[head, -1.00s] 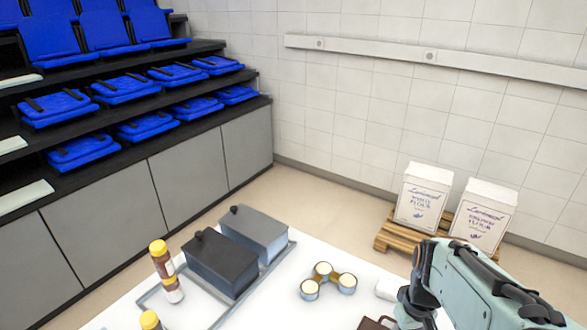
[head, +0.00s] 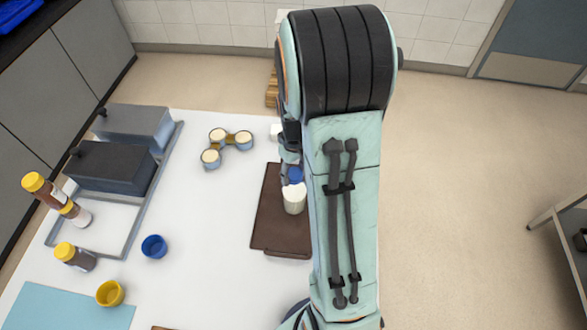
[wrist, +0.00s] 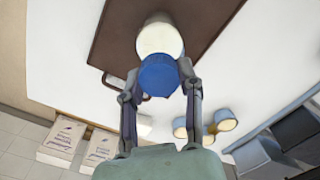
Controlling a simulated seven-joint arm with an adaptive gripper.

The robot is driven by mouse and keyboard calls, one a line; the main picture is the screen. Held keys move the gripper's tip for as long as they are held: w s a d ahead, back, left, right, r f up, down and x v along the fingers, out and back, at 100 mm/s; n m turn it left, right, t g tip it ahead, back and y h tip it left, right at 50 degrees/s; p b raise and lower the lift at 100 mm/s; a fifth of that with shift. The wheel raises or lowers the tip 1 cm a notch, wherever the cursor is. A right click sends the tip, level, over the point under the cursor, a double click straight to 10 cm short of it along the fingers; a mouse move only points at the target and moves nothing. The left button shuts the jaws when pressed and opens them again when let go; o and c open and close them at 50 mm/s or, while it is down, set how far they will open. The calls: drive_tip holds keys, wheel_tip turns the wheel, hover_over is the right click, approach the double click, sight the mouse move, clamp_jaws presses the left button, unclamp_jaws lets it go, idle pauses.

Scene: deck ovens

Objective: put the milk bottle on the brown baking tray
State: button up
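The milk bottle (head: 293,201) is white with a blue cap. In the head view it stands out against the brown baking tray (head: 268,230), near the tray's right part, cap toward the far side. I cannot tell whether its base touches the tray. In the wrist view the milk bottle (wrist: 160,38) is between the two fingers of my gripper (wrist: 159,80), which close on it at the blue cap. The brown tray (wrist: 112,38) lies behind it. My gripper (head: 291,172) is partly hidden by my arm in the head view.
Two lidded boxes (head: 112,165) are at the left, with yellow-capped bottles (head: 75,256), a blue cup (head: 154,246) and a yellow cup (head: 110,293). The white table between is clear.

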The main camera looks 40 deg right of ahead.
drive_tip(key=o, duration=0.4)
drive_tip(key=shift+c, duration=0.2)
drive_tip(key=shift+r, duration=0.15)
wheel_tip(320, 180, up, 12)
drive_tip(key=s+a+n, duration=0.1)
drive_tip(key=s+a, duration=1.4)
drive_tip(key=a, duration=0.1)
drive_tip(key=shift+a+y, duration=0.3)
drive_tip(key=shift+y, duration=0.1)
drive_tip(key=shift+s, duration=0.1)
